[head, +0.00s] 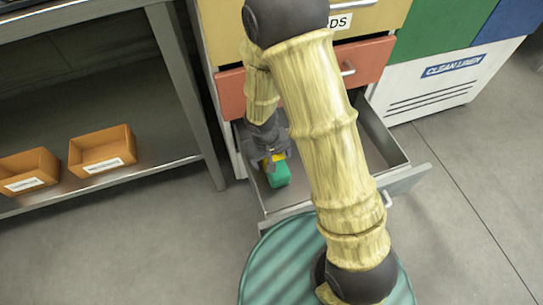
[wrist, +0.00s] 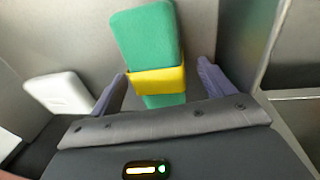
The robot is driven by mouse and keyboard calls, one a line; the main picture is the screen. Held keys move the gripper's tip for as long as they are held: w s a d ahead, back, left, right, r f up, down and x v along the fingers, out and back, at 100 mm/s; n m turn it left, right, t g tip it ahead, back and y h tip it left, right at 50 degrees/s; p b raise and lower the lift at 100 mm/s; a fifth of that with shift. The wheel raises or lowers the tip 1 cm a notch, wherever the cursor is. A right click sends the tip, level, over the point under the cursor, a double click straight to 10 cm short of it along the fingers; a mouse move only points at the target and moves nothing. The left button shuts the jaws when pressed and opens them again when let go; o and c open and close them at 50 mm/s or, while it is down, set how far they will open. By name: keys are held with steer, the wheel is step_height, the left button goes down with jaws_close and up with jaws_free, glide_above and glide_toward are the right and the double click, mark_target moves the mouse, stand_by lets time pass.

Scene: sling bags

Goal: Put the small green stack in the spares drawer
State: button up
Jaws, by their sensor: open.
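The small green stack (head: 279,176) with a yellow band is inside the pulled-out bottom drawer (head: 398,180), near its left side. In the wrist view the green stack (wrist: 145,38) lies between my two fingers, with the band level with the fingertips. My gripper (wrist: 160,80) is open, with a visible gap on the right side of the stack; the left finger is close to the band. In the head view my gripper (head: 272,150) is low in the drawer, partly hidden by my arm. Whether the stack rests fully on the drawer floor is hard to tell. No label shows on this drawer.
A red drawer front (head: 365,60) sits above the open drawer. A metal shelf (head: 150,177) at the left holds two orange bins (head: 103,152). A white clean linen bin (head: 440,85) stands at the right. A pale block-like thing (wrist: 60,92) shows in the wrist view.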

step_height(320, 180, up, 12)
steer(key=a+p, duration=0.1)
steer(key=p, duration=0.5)
steer(key=shift+s+a, duration=0.25)
steer(key=shift+s, duration=0.2)
steer(key=shift+f, duration=0.15)
steer(key=s+d+r+m+t+y, duration=0.1)
steer(key=s+d+r+m, duration=0.2)
steer(key=d+r, duration=0.8)
steer(key=s+d, duration=0.2)
steer(key=d, duration=0.1)
steer(key=shift+r+m+t, duration=0.15)
steer(key=shift+m+t, duration=0.15)
steer(key=shift+t, duration=0.1)
steer(key=shift+r, duration=0.1)
steer(key=p+v, duration=0.2)
steer(key=w+p+v, duration=0.1)
steer(key=p+v, duration=0.1)
steer(key=p, duration=0.1)
steer(key=shift+s+r, duration=0.1)
steer(key=shift+r, duration=0.35)
